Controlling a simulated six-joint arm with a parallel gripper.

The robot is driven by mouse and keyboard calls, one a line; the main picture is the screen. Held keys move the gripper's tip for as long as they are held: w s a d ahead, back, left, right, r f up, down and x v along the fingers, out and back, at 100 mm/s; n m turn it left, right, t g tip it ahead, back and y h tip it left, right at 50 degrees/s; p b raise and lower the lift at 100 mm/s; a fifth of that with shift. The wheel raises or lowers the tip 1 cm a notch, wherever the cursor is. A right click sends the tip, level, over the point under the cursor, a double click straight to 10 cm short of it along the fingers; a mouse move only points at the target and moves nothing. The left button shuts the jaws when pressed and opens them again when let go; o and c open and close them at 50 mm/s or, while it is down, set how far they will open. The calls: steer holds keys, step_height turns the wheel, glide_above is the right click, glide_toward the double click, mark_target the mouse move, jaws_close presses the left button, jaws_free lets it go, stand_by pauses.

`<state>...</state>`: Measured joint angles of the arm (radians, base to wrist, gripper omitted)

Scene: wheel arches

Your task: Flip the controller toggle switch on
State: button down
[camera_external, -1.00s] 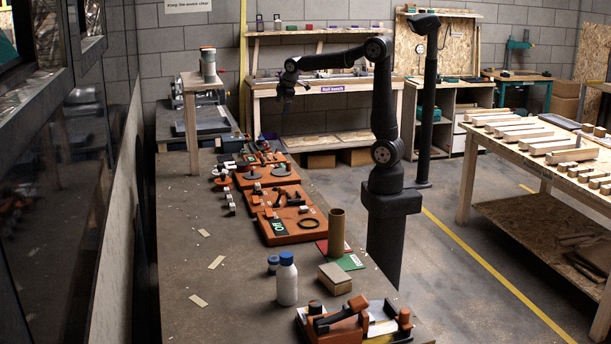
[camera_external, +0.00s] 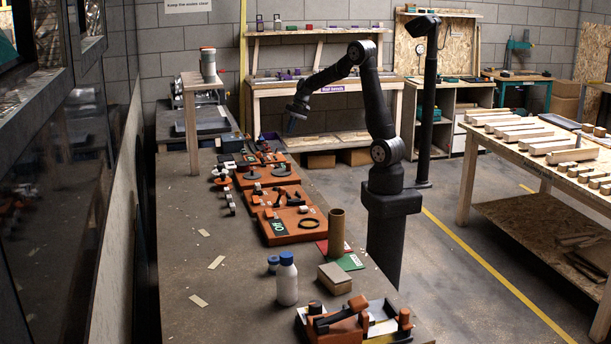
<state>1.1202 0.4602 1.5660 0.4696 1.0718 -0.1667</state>
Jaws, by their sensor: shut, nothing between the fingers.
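My gripper (camera_external: 292,126) is shut and empty. It hangs in the air, pointing down, near the bench's right side in the picture and in front of the far shelf bench. Several orange boards with small parts lie in a row along the bench.
The long bench (camera_external: 185,235) has a clear left side with a few pale scraps. A brown tube (camera_external: 336,232), a white bottle with blue cap (camera_external: 287,281), a box (camera_external: 335,278) and an orange-and-black tool (camera_external: 340,322) stand near.

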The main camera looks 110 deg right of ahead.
steer(key=s+d+f+m+t+h, duration=0.1)
steer(key=s+d+f+m+t, duration=0.3)
steer(key=m, duration=0.8)
steer(key=s+d+f+m+t+h, duration=0.1)
steer(key=s+d+f+m+t, duration=0.3)
steer(key=m, duration=0.8)
steer(key=s+d+f, duration=0.2)
steer(key=s+f, duration=0.1)
steer(key=s, duration=0.1)
steer(key=shift+s+d+m+h, duration=0.3)
steer(key=shift+h, duration=0.1)
glide_toward(276, 152)
step_height(276, 152, down, 3)
steer(key=shift+w+d+f, duration=0.1)
steer(key=shift+w+f, duration=0.1)
steer(key=w, duration=0.2)
steer(key=w+r, duration=0.1)
steer(key=shift+w+d, duration=0.3)
steer(key=shift+w, duration=0.1)
steer(key=shift+w+r, duration=0.1)
steer(key=shift+w, duration=0.05)
